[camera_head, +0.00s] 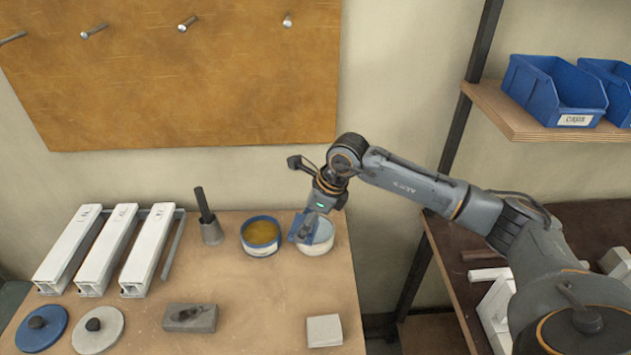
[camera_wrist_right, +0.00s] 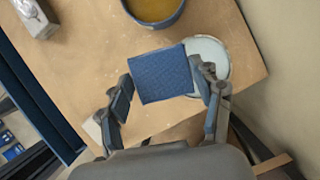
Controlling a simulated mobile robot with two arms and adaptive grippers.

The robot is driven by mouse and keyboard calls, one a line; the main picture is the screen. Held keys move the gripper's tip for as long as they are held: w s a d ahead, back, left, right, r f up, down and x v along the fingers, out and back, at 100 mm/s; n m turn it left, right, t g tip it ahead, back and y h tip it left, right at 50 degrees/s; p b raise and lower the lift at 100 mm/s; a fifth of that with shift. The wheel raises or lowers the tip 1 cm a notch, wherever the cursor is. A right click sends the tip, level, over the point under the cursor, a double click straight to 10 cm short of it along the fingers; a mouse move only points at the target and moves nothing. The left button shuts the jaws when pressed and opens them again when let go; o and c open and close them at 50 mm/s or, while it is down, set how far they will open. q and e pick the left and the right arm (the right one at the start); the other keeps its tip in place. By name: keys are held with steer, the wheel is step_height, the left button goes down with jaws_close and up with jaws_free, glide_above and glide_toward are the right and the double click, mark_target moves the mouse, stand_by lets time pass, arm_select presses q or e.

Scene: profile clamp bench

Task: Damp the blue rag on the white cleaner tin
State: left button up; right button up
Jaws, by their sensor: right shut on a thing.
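The white cleaner tin (camera_head: 318,248) stands open near the right back of the bench, with a pale surface inside. It also shows in the right wrist view (camera_wrist_right: 215,50), partly behind the rag and a finger. My right gripper (camera_head: 306,232) is shut on the blue rag (camera_wrist_right: 163,76), which spans between its fingers. The rag (camera_head: 297,228) is at the left side of the white tin's mouth and overlaps its rim in both views. I cannot tell whether it touches the contents. My left gripper is not in view.
A blue tin (camera_head: 260,250) with amber contents stands just left of the white tin. A pot with a dark handle (camera_head: 211,231), white profiles (camera_head: 107,250), two round lids (camera_head: 98,340), a grey block (camera_head: 190,320) and a pale block (camera_head: 324,331) are on the bench. The front middle is clear.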

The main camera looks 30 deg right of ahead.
steer(key=w+d+m, duration=0.1)
steer(key=m, duration=0.1)
steer(key=w+d+m+h+p, duration=0.1)
steer(key=m, duration=0.1)
steer(key=w+d+r+m+t+h+p, duration=0.1)
steer(key=d+m, duration=0.1)
steer(key=shift+d+m, duration=0.1)
steer(key=shift+m, duration=0.3)
arm_select(q)
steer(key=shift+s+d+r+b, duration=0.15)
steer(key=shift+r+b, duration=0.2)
steer(key=shift+b, duration=0.15)
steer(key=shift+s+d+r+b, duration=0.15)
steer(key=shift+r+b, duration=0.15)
steer(key=shift+b, duration=0.2)
arm_select(e)
steer(key=shift+f, duration=2.4)
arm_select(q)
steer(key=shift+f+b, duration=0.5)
arm_select(e)
steer(key=shift+s+f, duration=0.1)
steer(key=shift+f, duration=0.45)
arm_select(q)
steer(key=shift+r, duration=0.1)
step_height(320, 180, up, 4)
steer(key=p, duration=0.3)
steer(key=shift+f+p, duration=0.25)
steer(key=shift+p, duration=0.1)
arm_select(e)
step_height(320, 180, up, 7)
